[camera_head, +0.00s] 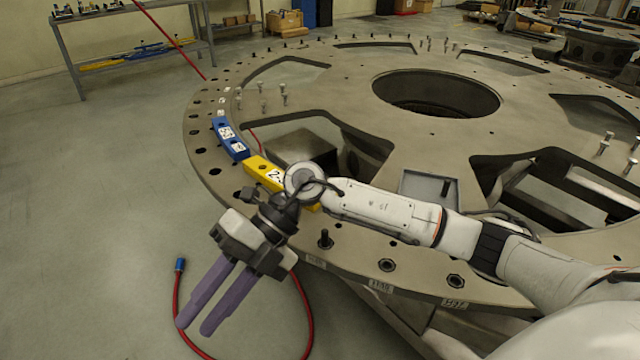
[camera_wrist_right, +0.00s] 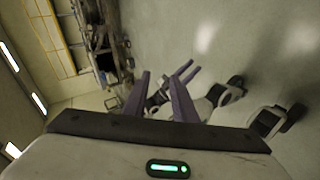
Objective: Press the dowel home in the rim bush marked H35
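My right gripper (camera_head: 193,328) is outside the rim at the lower left, over the floor, clear of the dowel. Its purple fingers are apart and empty, and they also show in the right wrist view (camera_wrist_right: 160,92). The head view shows no left gripper; a small purple shape in the wrist view is unclear.
Two more bushes (camera_head: 387,265) (camera_head: 456,281) follow to the right, with tags below. A yellow block (camera_head: 262,170) and a blue block (camera_head: 230,138) lie on the rim behind my right wrist. A red hose (camera_head: 308,312) with a blue end loops on the floor under the gripper.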

